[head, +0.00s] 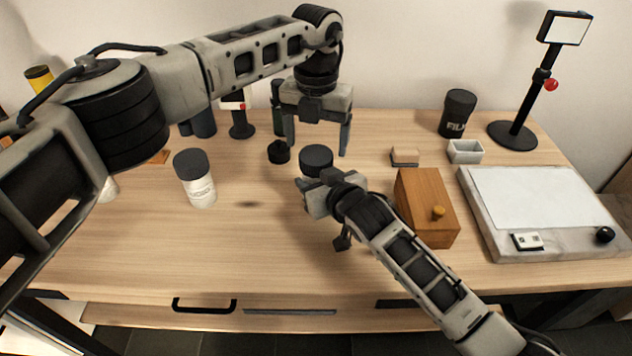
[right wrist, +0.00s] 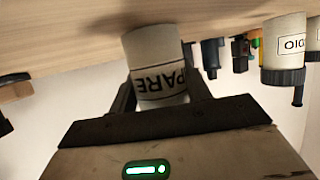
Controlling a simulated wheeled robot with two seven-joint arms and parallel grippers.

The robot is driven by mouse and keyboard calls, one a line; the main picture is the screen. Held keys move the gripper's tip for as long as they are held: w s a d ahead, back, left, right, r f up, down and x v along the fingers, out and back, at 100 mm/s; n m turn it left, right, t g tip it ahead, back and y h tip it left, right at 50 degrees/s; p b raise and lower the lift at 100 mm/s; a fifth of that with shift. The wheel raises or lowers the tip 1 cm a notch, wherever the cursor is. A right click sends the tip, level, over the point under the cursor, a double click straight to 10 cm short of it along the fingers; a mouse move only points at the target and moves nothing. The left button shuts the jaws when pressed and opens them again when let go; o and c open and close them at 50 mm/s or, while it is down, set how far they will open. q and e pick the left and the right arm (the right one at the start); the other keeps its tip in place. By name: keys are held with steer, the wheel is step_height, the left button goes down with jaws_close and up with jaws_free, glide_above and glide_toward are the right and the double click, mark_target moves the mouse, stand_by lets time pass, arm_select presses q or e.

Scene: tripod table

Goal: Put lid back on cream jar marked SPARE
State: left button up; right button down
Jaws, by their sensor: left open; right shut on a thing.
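The cream jar marked SPARE shows in the right wrist view (right wrist: 158,60) as a pale cylinder, its label upside down and reading "PARE". My right gripper (head: 308,190) is shut on it; the gripper hides most of the jar in the head view. A dark round lid (head: 316,157) shows at the top of the jar's place, just beyond the right gripper. It looks seated, but the seam is hidden. My left gripper (head: 317,148) is open, pointing down, with its fingers apart on either side above the lid.
A second white jar with a dark lid (head: 198,188) stands left. A small black object (head: 279,152) lies behind. A wooden box (head: 428,208), a white tray (head: 466,151), a FILM canister (head: 457,113) and a board (head: 535,205) stand right. The front-left table is clear.

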mark_target(316, 154)
arm_select(q)
steer(key=shift+r, duration=0.35)
steer(key=shift+c, duration=0.6)
steer(key=shift+r+n, duration=0.35)
steer(key=shift+n, duration=0.35)
step_height(316, 154, up, 3)
steer(key=n, duration=0.6)
steer(key=shift+f+n, duration=0.1)
steer(key=shift+n, duration=0.2)
steer(key=shift+f, duration=4.05)
